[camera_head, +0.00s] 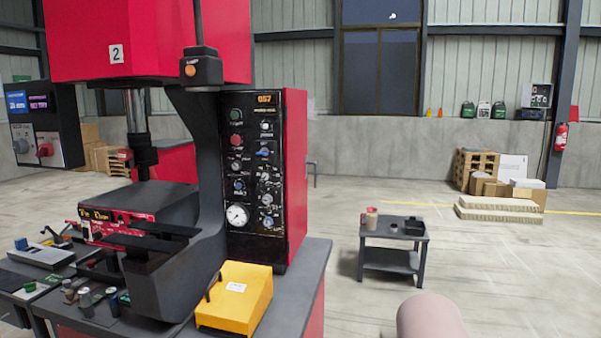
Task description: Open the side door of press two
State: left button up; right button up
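Press two (140,40) stands at the left, red and black, with a white "2" label (117,54) on its upper head. Its black control panel (252,165) carries knobs, switches and a round gauge. The red side face (296,170) of this cabinet is seen at a steep angle and looks closed. I cannot tell whether it is the side door. A small grey bar (313,166) shows just right of it; I cannot tell whether it is a handle. Neither gripper is in view.
A yellow box (234,296) lies on the press table (314,262) in front of the panel. A small dark table (392,246) with small items stands to the right. Pallets and boxes (490,185) are by the back wall. Floor between is clear.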

aim_at(295, 100)
jog(key=l+u, duration=0.15)
jog(key=u, duration=0.25)
jog(key=i+l+u, duration=0.2)
jog(key=l, duration=0.15)
jog(key=i+l+u, duration=0.2)
jog(key=l, duration=0.2)
jog(key=i+l+u, duration=0.2)
jog(key=l, duration=0.2)
jog(key=l+u, duration=0.2)
jog(key=l, duration=0.2)
